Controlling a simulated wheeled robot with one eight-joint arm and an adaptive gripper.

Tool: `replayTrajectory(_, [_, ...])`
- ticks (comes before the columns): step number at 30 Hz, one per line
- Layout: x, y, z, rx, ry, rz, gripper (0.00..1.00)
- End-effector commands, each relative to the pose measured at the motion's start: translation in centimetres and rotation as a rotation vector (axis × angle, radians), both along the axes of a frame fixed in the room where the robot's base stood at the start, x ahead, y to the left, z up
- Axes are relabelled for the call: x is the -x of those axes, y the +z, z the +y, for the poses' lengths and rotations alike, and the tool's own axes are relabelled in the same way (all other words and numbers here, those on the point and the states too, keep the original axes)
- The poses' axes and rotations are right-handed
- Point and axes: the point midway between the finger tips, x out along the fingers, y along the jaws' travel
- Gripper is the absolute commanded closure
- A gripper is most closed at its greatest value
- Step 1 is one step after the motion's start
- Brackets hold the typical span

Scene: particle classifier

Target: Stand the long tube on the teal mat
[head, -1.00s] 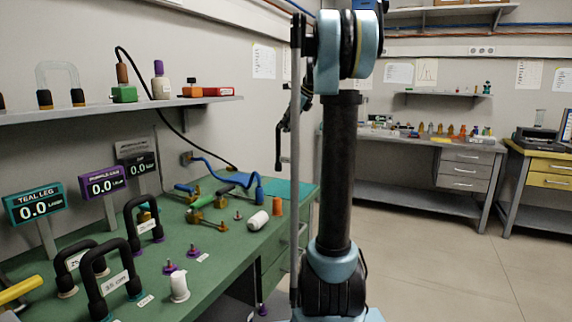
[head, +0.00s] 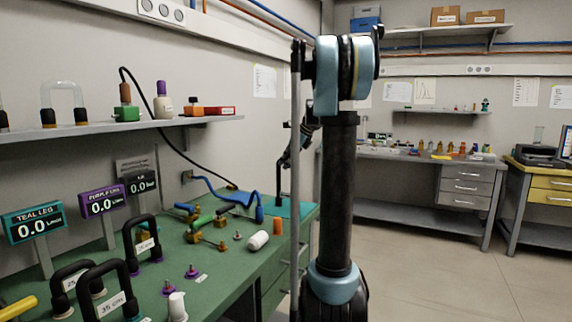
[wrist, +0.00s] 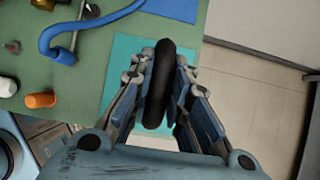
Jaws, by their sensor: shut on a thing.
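My gripper (wrist: 162,82) is shut on a long black tube (wrist: 158,105), whose rounded upper side runs between the two fingers in the wrist view. In the head view the tube (head: 280,172) hangs upright and dark below my gripper (head: 304,133), at the far end of the green bench. The teal mat (wrist: 122,60) lies under the tube in the wrist view. It also shows in the head view (head: 300,208). The tube's lower end is close to the mat, but I cannot tell whether it touches. My arm and the fingers hide part of it.
A blue hose (wrist: 60,42) and an orange cup (wrist: 40,100) lie beside the mat. A white cylinder (head: 257,240) lies nearby. Black arched tubes, one labelled 35 cm (head: 110,305), stand at the front of the green bench. The bench edge is just right of the mat.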

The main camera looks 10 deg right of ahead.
Motion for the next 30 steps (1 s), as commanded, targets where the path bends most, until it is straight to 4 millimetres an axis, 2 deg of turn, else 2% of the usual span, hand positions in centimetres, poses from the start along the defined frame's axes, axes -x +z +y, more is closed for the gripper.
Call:
replayTrajectory(1, [0.0,-0.1,0.0,0.000,0.000,0.000,0.79])
replayTrajectory(3, [0.0,0.0,0.0,0.000,0.000,0.000,0.63])
replayTrajectory(13, [0.0,0.0,-0.1,0.000,-0.001,0.000,0.63])
replayTrajectory(17, [0.2,0.6,-0.4,0.000,-0.002,0.000,0.63])
replayTrajectory(20, [0.7,1.7,-0.9,0.000,-0.002,0.000,0.63])
replayTrajectory(30, [2.7,7.2,-3.7,0.000,-0.003,0.001,0.63])
